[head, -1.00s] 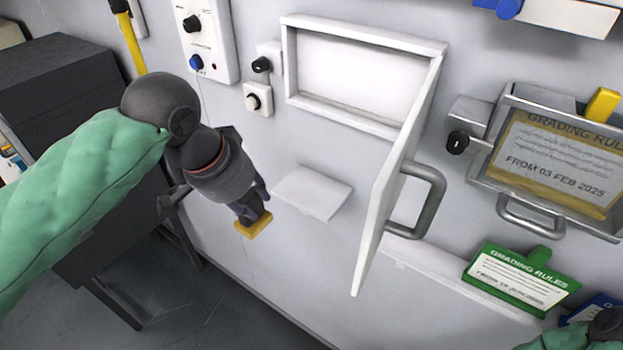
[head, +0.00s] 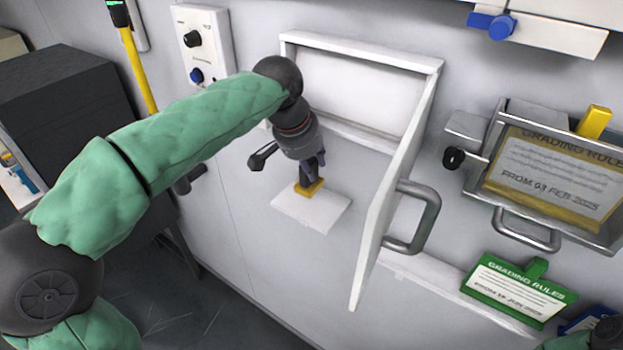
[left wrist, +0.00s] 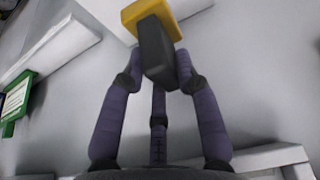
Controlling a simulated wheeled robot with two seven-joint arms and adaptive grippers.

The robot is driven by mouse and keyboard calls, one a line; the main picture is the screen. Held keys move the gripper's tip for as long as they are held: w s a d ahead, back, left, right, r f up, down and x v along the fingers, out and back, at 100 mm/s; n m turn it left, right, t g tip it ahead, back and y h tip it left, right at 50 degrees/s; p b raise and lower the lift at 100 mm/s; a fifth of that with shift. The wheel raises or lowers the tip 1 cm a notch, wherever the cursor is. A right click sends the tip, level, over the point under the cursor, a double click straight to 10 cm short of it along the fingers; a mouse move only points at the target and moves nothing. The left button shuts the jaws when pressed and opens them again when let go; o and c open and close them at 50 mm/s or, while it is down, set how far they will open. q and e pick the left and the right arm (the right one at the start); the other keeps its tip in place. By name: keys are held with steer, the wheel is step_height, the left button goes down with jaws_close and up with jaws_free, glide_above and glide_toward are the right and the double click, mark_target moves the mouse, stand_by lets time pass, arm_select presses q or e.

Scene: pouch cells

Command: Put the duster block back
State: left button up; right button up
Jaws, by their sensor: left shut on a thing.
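The duster block (head: 309,188) has a yellow base and a dark grey grip. My left gripper (head: 312,171) is shut on the grip, with the yellow base pointing down. In the left wrist view the dark grip (left wrist: 155,52) sits between the purple fingers and the yellow base (left wrist: 180,12) lies beyond it. A small white shelf (head: 318,214) juts from the wall under the open cabinet. The block shows over the shelf's back left part; I cannot tell whether they touch. My right gripper is not in view; only part of that arm shows at the lower right.
The white cabinet (head: 365,45) stands open and empty where visible. Its door (head: 395,185), with a grey handle (head: 428,215), sticks out right of the shelf. A green sign (head: 515,290) stands on a ledge further right. Knobs (head: 193,39) are on the wall at left.

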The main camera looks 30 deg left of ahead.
arm_select(q)
steer(key=shift+s+f, duration=0.1)
steer(key=shift+f, duration=0.55)
steer(key=shift+s+x, duration=0.2)
steer(key=shift+x, duration=0.65)
steer(key=shift+s+x, duration=0.2)
steer(key=shift+x, duration=0.65)
steer(key=shift+f, duration=0.25)
steer(key=o, duration=1)
steer(key=shift+f+b, duration=0.15)
steer(key=shift+b, duration=0.25)
steer(key=p+v, duration=0.1)
steer(key=v, duration=1)
steer(key=shift+d, duration=0.25)
